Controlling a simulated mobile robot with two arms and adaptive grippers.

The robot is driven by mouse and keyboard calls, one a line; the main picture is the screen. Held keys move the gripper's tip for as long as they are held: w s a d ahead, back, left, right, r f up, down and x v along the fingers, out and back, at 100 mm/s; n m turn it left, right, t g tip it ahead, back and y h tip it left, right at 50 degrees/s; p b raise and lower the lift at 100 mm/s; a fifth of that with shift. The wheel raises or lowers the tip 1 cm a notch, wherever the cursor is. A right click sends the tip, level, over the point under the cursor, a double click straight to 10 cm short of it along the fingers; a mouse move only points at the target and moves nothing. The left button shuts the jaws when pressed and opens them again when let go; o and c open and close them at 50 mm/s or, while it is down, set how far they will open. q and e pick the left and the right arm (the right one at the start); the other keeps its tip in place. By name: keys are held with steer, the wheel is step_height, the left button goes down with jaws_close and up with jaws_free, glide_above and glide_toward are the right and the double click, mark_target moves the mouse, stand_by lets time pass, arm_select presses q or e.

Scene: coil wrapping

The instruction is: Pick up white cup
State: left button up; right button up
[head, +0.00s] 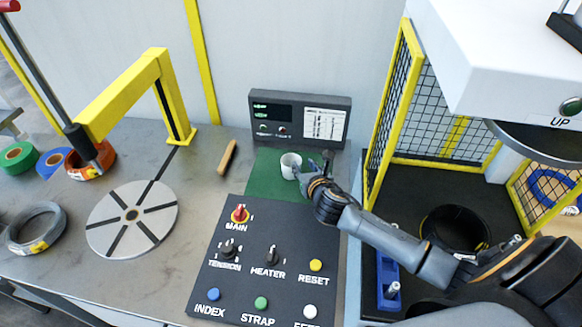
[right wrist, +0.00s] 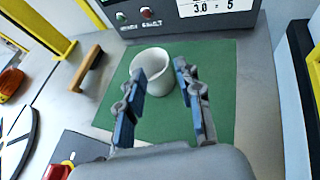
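A white cup (head: 291,166) stands upright on a green mat (head: 262,181) in the head view. It also shows in the right wrist view (right wrist: 152,72), a little beyond and between the fingertips. My right gripper (right wrist: 162,78) is open, with its two blue-padded fingers apart and the cup near the left finger. In the head view my right gripper (head: 314,172) is just right of the cup; whether it touches the cup I cannot tell. My left gripper is not in view.
A control panel (head: 262,250) with knobs and buttons lies in front of the mat. A display box (head: 300,117) stands behind it. A wooden-looking handle (head: 228,157) and a round turntable (head: 132,218) are to the left. A yellow-framed mesh guard (head: 398,110) stands right.

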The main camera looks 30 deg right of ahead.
mark_target(298, 157)
steer(key=shift+w+d+f, duration=0.2)
steer(key=shift+w+f, duration=0.1)
steer(key=shift+w, duration=0.35)
steer(key=x, duration=0.3)
steer(key=shift+w+d+f+p, duration=0.2)
steer(key=shift+d+f+p, duration=0.05)
steer(key=shift+f+p, duration=0.15)
steer(key=shift+w+d+f, duration=0.1)
steer(key=shift+w+f, duration=0.1)
steer(key=shift+w, duration=0.35)
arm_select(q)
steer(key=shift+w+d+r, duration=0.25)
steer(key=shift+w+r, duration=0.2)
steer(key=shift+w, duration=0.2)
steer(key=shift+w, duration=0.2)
arm_select(e)
steer(key=shift+s, duration=0.1)
jaws_close()
